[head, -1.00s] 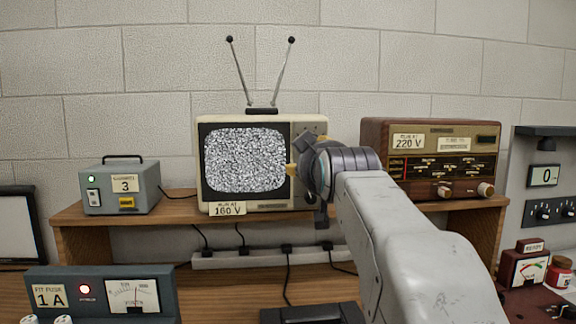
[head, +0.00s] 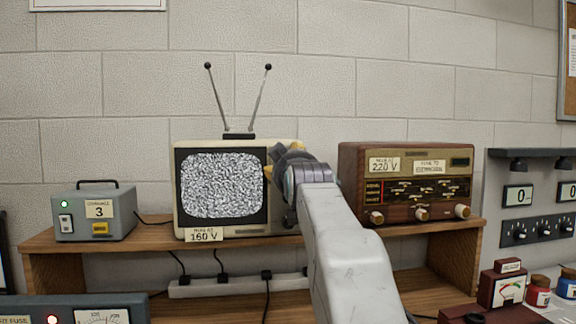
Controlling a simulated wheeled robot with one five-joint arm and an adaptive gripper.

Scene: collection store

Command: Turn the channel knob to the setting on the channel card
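The television (head: 222,192) stands on the wooden shelf with grey static on its screen and a "RUN AT 160 V" card below it. My gripper (head: 268,164) is in front of the right side of the set, by its control panel. My arm and gripper hide most of that panel, so the channel knob does not show. A grey box at the left carries a card (head: 99,209) that seems to read "CHANNEL 3".
A brown radio (head: 405,183) with a "220 V" card stands right of my arm. The grey box (head: 88,215) has a green light. A power strip (head: 236,286) with plugs lies under the shelf (head: 155,228). Instrument panels with displays (head: 518,196) are at the far right.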

